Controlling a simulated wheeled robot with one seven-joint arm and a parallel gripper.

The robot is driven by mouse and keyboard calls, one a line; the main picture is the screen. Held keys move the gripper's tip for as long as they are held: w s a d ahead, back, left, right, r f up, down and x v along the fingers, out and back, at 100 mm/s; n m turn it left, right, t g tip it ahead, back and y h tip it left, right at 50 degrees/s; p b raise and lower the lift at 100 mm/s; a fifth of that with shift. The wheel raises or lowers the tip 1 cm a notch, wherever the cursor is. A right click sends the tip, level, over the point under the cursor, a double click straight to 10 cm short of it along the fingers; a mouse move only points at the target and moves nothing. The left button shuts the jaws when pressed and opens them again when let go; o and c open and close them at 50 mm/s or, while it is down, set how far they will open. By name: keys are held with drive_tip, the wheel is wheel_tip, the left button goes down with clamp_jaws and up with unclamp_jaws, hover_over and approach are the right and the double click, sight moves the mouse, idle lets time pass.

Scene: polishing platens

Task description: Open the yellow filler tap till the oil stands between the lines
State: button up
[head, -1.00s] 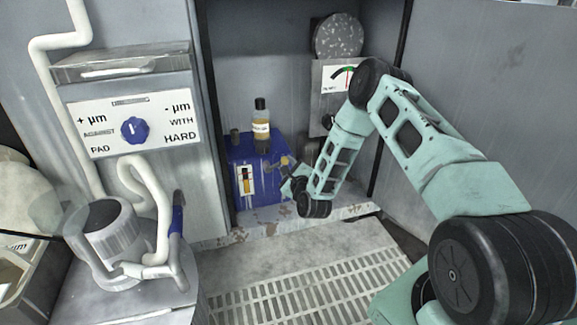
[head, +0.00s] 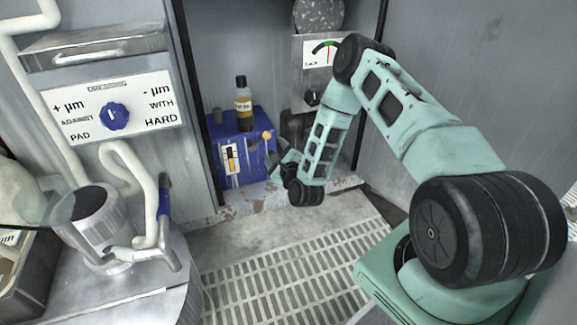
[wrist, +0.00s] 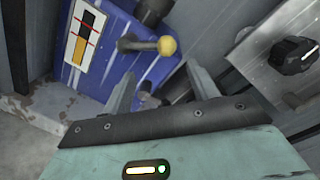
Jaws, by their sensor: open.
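The yellow filler tap (head: 267,135) sticks out from the front of a blue oil tank (head: 252,162). In the wrist view its yellow knob (wrist: 166,45) ends a short grey lever and lies just beyond my fingertips. My gripper (wrist: 160,78) is open, with nothing between its fingers; it does not appear to touch the knob. In the head view my gripper (head: 279,165) is just below and right of the tap. The sight gauge (wrist: 83,35), a white plate with red and black marks and yellow areas, is on the tank's front; I cannot read the oil level surely.
A bottle (head: 243,100) stands on the tank. The recess walls are close on both sides. A slotted floor grating (head: 290,265) lies in front.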

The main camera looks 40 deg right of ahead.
drive_tip(key=p+v, duration=0.3)
drive_tip(key=v, duration=0.9)
drive_tip(key=shift+s+a, duration=0.15)
drive_tip(key=shift+s, duration=0.05)
